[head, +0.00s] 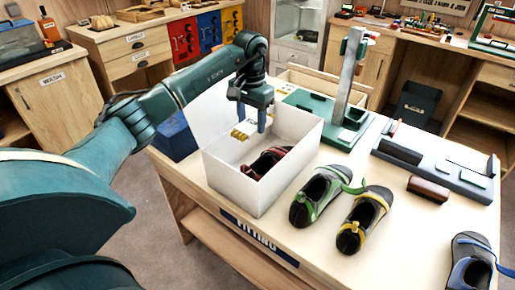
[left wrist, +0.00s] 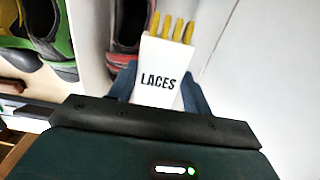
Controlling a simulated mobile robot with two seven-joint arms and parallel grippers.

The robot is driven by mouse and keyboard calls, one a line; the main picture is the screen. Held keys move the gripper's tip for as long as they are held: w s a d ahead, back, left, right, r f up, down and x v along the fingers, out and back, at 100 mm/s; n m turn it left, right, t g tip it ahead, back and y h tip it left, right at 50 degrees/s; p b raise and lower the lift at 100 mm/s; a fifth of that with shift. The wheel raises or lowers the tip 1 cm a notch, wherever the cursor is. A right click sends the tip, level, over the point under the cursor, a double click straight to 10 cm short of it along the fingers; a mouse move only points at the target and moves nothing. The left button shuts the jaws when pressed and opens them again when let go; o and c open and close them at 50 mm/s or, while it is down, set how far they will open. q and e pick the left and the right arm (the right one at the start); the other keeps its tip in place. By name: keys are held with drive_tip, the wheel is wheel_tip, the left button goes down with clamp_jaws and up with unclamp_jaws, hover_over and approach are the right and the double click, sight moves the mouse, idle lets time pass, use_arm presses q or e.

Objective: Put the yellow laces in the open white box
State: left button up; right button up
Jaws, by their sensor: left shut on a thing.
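The yellow laces (head: 240,134) are on a white holder printed LACES, clear in the left wrist view (left wrist: 170,48). My left gripper (head: 252,122) is shut on this holder, with a blue finger on each side of it in the wrist view. In the head view the gripper points down inside the outline of the open white box (head: 228,182), and the laces show against its inside. A dark shoe with red trim (head: 268,160) lies in the box and also shows in the left wrist view (left wrist: 127,25). The distance from laces to box floor is unclear. My right gripper is not in view.
A green-trimmed shoe (head: 315,196) and a yellow-trimmed shoe (head: 364,218) stand right of the box. A blue-trimmed shoe (head: 470,264) is at the lower right. A green-based measuring stand (head: 345,95) is behind the box. The tabletop (head: 400,245) has bare room between the shoes.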

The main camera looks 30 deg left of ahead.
sight(251, 124)
use_arm(q)
wheel_tip(251, 124, down, 3)
drive_tip(key=shift+f, duration=0.2)
wheel_tip(251, 124, down, 4)
drive_tip(key=shift+r+p, duration=0.15)
drive_tip(key=shift+p, duration=0.25)
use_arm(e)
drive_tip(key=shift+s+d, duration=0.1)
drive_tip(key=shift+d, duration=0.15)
use_arm(q)
drive_tip(key=shift+s+f+b, duration=0.1)
drive_tip(key=shift+f+b, duration=0.45)
drive_tip(key=shift+b, duration=0.1)
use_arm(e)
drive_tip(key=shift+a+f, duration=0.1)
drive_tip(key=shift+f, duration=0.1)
